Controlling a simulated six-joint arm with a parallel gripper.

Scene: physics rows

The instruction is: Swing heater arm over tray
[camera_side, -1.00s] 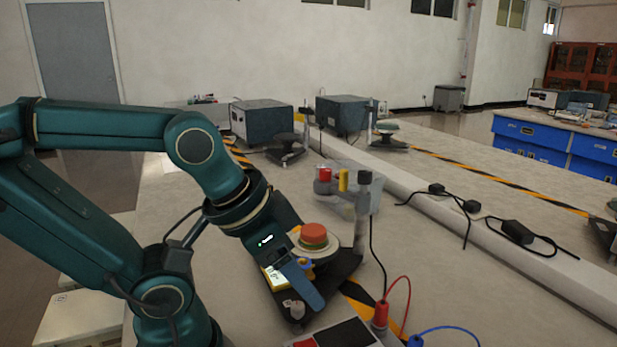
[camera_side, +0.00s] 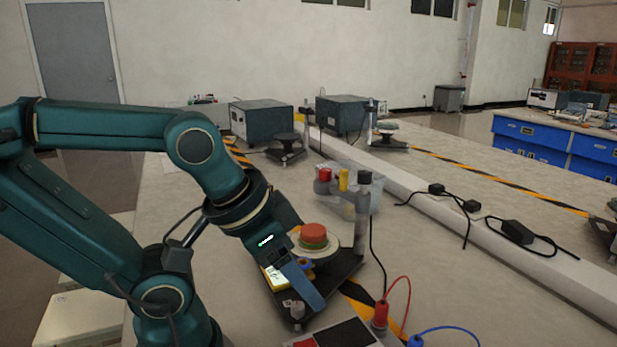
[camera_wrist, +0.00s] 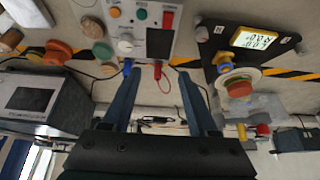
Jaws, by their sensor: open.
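A bench apparatus has a black base (camera_side: 349,266) with a yellow-framed display (camera_side: 272,278). On it, a pale round tray (camera_side: 327,252) carries a stacked red and green piece (camera_side: 313,235). A grey post with a black cap (camera_side: 362,208) stands behind the tray, with an arm reaching left to red and yellow parts (camera_side: 325,177); I cannot tell for sure that this is the heater arm. My gripper (camera_side: 312,290) is low in front of the tray, partly hiding the base. In the wrist view my gripper (camera_wrist: 163,82) has its two blue fingers apart, with nothing between them.
A grey control box (camera_wrist: 140,25) has red and blue plugs, whose cables cross the bench. Dark instrument boxes (camera_side: 262,123) stand farther back. A long white raised strip (camera_side: 480,236) runs along the right, with black adapters on it.

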